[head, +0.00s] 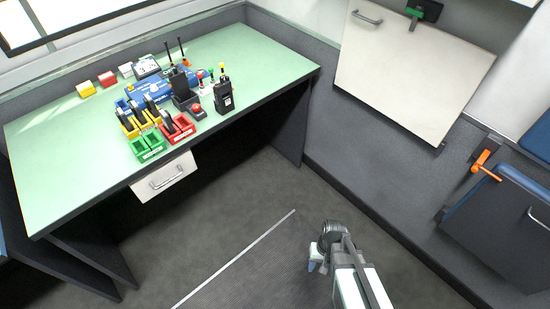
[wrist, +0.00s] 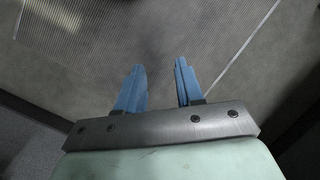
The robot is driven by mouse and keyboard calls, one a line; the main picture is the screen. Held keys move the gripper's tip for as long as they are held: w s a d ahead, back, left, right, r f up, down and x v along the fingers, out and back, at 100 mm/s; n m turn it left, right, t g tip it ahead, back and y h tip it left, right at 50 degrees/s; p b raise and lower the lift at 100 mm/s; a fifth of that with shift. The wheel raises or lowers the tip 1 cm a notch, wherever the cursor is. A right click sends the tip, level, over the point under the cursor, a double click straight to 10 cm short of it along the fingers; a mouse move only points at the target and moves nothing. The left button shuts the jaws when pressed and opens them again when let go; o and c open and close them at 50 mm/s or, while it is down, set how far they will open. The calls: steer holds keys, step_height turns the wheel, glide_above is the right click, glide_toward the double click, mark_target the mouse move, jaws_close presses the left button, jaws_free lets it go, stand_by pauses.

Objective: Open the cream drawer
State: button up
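The cream drawer (head: 163,176) is under the front edge of the green-topped desk (head: 265,52) in the head view. Its front has a grey bar handle (head: 166,178), and it looks shut, its front close beneath the desk edge. My gripper (head: 313,267) is low over the floor, to the right of the drawer and well apart from it. In the wrist view my gripper (wrist: 159,82) has two blue fingers apart, with only floor between them. The drawer is not in the wrist view.
Red, green and yellow bins (head: 148,146), radios (head: 223,97) and small blocks crowd the desk's middle. A cream wall panel (head: 410,75) and a folded seat with an orange latch (head: 484,160) are at right. The floor (head: 225,225) before the desk is clear.

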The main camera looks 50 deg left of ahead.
steer(key=s+a+r+n+g+y, duration=0.1)
steer(key=s+a+r, duration=0.25)
steer(key=a, duration=0.55)
steer(key=s+a+r+g+y, duration=0.1)
steer(key=s+a+r+y, duration=0.2)
steer(key=a, duration=0.5)
steer(key=s+a+r+n+g, duration=0.1)
steer(key=s+a+r, duration=0.25)
steer(key=a, duration=0.55)
steer(key=s+a+r+m+g+y, duration=0.3)
steer(key=a+r+g+y, duration=0.45)
steer(key=a+r, duration=0.65)
steer(key=s+a+f+t, duration=0.2)
steer(key=s+a, duration=0.7)
steer(key=a, duration=0.1)
steer(key=shift+s+f+y, duration=0.15)
steer(key=shift+f+y, duration=0.15)
steer(key=shift+y, duration=0.15)
steer(key=shift+c, duration=0.3)
jaws_close()
